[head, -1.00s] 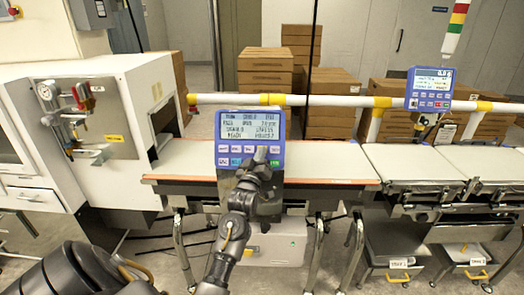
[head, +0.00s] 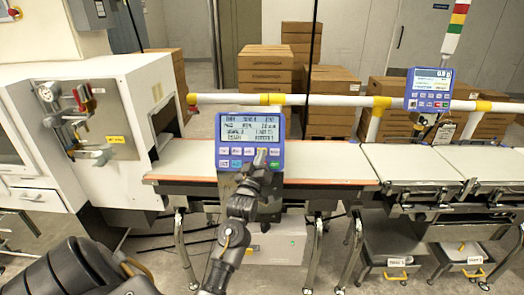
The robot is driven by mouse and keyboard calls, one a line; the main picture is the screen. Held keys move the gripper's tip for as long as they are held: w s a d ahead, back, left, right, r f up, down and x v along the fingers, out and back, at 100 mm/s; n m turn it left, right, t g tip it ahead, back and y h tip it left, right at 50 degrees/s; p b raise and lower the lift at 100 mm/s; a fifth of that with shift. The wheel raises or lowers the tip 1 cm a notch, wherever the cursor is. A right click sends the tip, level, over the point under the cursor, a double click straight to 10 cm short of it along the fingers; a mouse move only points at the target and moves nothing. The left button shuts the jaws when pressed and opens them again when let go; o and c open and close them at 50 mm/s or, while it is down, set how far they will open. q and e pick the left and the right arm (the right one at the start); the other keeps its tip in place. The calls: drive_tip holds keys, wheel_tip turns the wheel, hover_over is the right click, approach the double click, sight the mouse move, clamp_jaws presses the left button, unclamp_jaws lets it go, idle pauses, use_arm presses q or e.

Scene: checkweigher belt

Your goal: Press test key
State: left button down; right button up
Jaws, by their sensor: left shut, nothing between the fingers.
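A blue control panel (head: 227,151) with a lit text screen (head: 250,127) stands at the middle of the head view, above the belt's front edge. Two rows of small keys lie under the screen; their labels are too small to read surely. My left gripper (head: 260,158) is shut and empty, with its tip over the right part of the key rows. It hides one or more keys there. I cannot tell whether the tip touches a key. My right gripper is not in view.
A pale conveyor belt (head: 330,168) runs behind the panel. A second blue display (head: 428,90) stands on the right. A white rail with yellow joints (head: 335,99) crosses behind. A white machine cabinet (head: 45,150) stands left, and cardboard boxes (head: 265,75) stack at the back.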

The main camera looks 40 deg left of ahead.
use_arm(q)
drive_tip(key=shift+s+d+r+p, duration=0.5)
drive_tip(key=shift+s+d+p, duration=0.1)
drive_tip(key=shift+s, duration=0.15)
drive_tip(key=shift+s+d+r+p, duration=0.5)
drive_tip(key=shift+s+p, duration=0.1)
drive_tip(key=shift+s, duration=0.1)
drive_tip(key=s+d+r+p, duration=0.1)
drive_tip(key=s+d+p, duration=0.1)
drive_tip(key=p, duration=0.1)
drive_tip(key=s+d+r+p, duration=0.1)
drive_tip(key=s, duration=0.1)
drive_tip(key=shift+s+d+r, duration=0.1)
drive_tip(key=shift+r, duration=0.25)
